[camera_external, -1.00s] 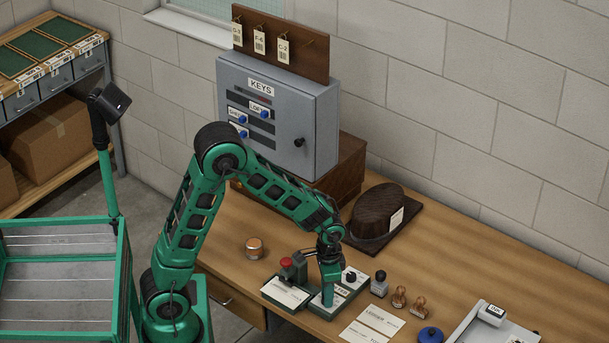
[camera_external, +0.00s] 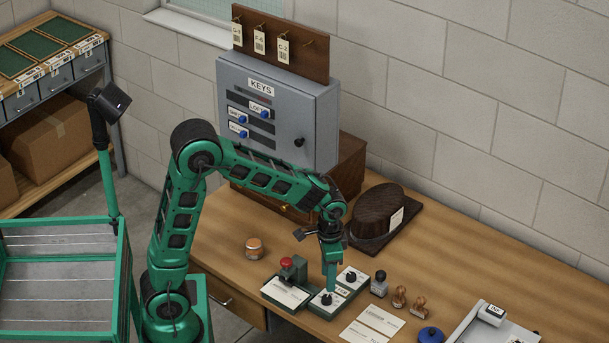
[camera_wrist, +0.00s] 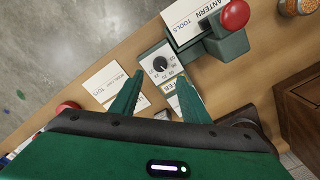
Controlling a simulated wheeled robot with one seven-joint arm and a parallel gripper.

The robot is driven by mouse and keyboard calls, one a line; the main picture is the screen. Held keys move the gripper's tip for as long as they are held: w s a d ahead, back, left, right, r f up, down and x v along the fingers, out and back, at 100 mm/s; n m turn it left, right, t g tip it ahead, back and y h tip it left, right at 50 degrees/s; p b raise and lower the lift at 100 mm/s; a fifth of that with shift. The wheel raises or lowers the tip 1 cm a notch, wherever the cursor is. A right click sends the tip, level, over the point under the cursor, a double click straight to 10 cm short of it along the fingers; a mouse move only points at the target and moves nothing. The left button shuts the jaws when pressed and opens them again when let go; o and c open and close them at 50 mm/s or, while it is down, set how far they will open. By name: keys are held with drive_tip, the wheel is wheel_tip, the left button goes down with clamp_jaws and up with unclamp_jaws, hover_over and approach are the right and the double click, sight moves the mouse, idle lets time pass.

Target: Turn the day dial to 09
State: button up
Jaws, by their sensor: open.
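A numbered dial with a black knob (camera_wrist: 160,64) sits on a white plate in the wrist view. Its small numbers and the knob's exact setting are too small to read surely. In the external view, this front knob (camera_external: 327,299) is on a green base, just below my gripper (camera_external: 331,288). My gripper (camera_wrist: 160,82) is open and empty, its two fingers apart on either side of the dial in the wrist view, with the tips a little above it. A second black knob (camera_external: 351,277) is on a white plate behind; in the wrist view my right finger partly covers that area.
A stamping press with a red knob (camera_external: 287,264) stands left of the dials, a card under it. Paper cards (camera_external: 372,323), an ink bottle (camera_external: 379,284) and wooden stamps (camera_external: 399,297) lie to the right. A copper-lidded jar (camera_external: 254,248) and a dark hat form (camera_external: 378,212) stand farther off.

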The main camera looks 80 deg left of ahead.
drive_tip(key=shift+r, duration=1.5)
drive_tip(key=s+d+r+m, duration=0.25)
drive_tip(key=s+d, duration=0.35)
drive_tip(key=d, duration=0.4)
drive_tip(key=s+d+m, duration=0.1)
drive_tip(key=s+d, duration=0.2)
drive_tip(key=s, duration=0.4)
drive_tip(key=s+d+r+m, duration=0.1)
drive_tip(key=s+d, duration=0.3)
drive_tip(key=s, duration=0.4)
drive_tip(key=s+d+m, duration=0.2)
drive_tip(key=s+d, duration=0.1)
drive_tip(key=s, duration=0.4)
drive_tip(key=shift+s+d+r, duration=0.15)
drive_tip(key=shift+s+d, duration=0.05)
drive_tip(key=shift+d, duration=0.05)
drive_tip(key=shift+w+m, duration=0.15)
drive_tip(key=shift+m, duration=0.1)
drive_tip(key=shift+w+f, duration=0.25)
drive_tip(key=shift+w, duration=0.25)
